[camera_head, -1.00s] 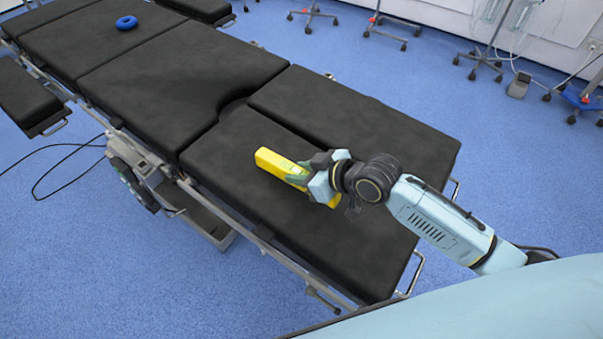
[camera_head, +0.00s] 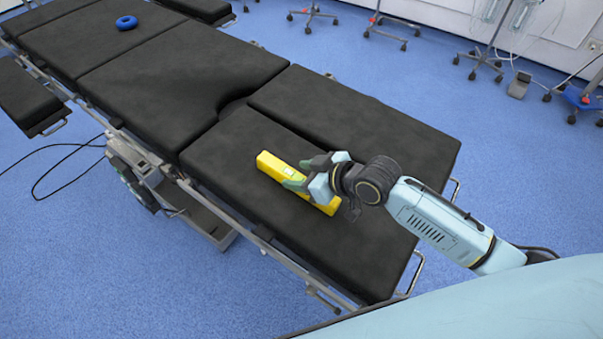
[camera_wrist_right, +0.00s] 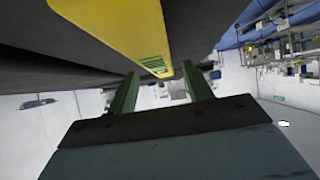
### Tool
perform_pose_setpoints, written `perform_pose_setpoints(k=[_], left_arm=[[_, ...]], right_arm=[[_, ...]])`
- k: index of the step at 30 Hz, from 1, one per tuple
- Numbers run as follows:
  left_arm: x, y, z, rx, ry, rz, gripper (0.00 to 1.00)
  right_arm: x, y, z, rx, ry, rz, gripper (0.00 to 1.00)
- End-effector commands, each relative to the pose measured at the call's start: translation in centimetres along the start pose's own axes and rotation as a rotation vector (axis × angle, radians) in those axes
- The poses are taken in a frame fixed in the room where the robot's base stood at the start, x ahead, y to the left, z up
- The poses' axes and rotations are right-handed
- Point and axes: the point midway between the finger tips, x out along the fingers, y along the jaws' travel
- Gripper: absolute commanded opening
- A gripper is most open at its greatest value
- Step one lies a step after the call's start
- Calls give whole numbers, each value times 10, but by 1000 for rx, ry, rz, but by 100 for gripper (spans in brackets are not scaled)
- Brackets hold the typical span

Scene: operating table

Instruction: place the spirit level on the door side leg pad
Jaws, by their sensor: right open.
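The yellow spirit level (camera_head: 272,166) lies on the nearer of the two black leg pads (camera_head: 235,160) in the head view. The other leg pad (camera_head: 390,135) is beside it, toward the wheeled stands, and is bare. My right gripper (camera_head: 300,175) is open at the level, its fingers partly in front of it. In the right wrist view the level (camera_wrist_right: 125,30) shows at the top, just beyond the open green fingers (camera_wrist_right: 160,95), and nothing is seen clamped between them. My left gripper is in neither view.
A blue ring (camera_head: 126,22) lies on the far end of the operating table. A metal side rail (camera_head: 290,262) runs along the table's near edge. Wheeled stands (camera_head: 482,62) are on the blue floor behind the table.

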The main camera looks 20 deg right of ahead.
Motion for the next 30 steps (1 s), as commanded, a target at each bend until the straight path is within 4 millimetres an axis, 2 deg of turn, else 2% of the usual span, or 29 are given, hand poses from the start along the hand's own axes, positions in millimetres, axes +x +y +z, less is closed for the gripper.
perform_pose_setpoints(k=[2, 5, 11, 18, 24, 30], left_arm=[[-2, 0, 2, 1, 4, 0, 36], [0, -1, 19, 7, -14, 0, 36], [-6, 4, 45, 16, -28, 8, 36], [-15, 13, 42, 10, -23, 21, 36], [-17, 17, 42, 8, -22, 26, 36], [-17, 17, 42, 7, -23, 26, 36]], right_arm=[[-5, 0, -9, 0, 4, 0, 51], [-20, 0, -7, -1, -2, 0, 51], [-64, 0, -8, -3, -3, 0, 51], [-109, 0, -7, -1, -2, 0, 51], [-123, 0, -8, 0, 1, 0, 51], [-124, 0, -7, 1, 2, 0, 51]])
